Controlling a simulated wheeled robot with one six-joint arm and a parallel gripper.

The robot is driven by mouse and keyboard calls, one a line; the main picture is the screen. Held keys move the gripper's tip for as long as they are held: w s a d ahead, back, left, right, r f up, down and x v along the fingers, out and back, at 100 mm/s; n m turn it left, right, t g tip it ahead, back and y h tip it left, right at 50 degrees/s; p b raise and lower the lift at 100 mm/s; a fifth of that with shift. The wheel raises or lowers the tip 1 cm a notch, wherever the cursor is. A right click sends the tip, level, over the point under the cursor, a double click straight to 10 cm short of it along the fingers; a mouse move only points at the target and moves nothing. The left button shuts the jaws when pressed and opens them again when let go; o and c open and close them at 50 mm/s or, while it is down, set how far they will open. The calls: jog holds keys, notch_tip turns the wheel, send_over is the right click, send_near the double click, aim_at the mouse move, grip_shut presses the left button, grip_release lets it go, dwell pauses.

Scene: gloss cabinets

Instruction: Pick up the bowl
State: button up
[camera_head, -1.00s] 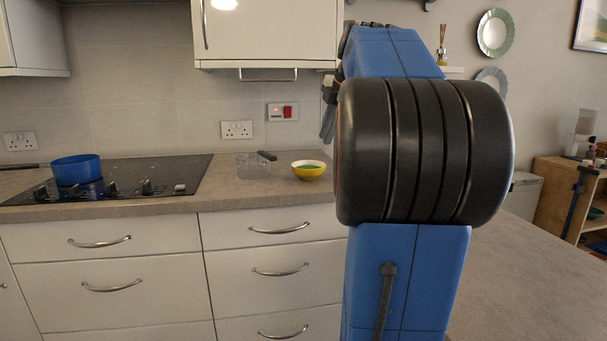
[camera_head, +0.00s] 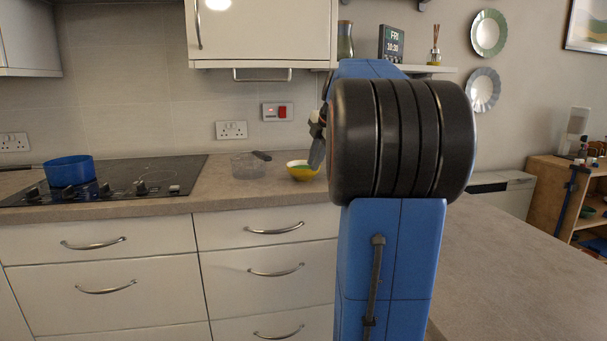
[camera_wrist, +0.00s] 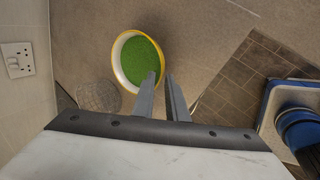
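In the wrist view the bowl (camera_wrist: 118,66) shows from above, with a yellow rim, a white inner wall and a green middle. My gripper (camera_wrist: 160,77) points toward the bowl, with a gap between its two grey fingers and nothing held. The left fingertip overlaps the bowl's lower right edge in that view; I cannot tell whether it touches. In the head view my gripper (camera_head: 318,148) is mostly hidden behind my arm, just right of the bowl.
Farther left is a black hob (camera_head: 130,183) with a blue pan (camera_head: 70,171). A wall cabinet (camera_head: 262,35) hangs above. The counter (camera_head: 235,192) in front of the bowl is clear.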

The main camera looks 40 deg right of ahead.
aim_at(303, 172)
jog(key=shift+x, duration=2.65)
jog(key=shift+d, duration=0.15)
grip_shut()
jog(key=shift+r, duration=0.1)
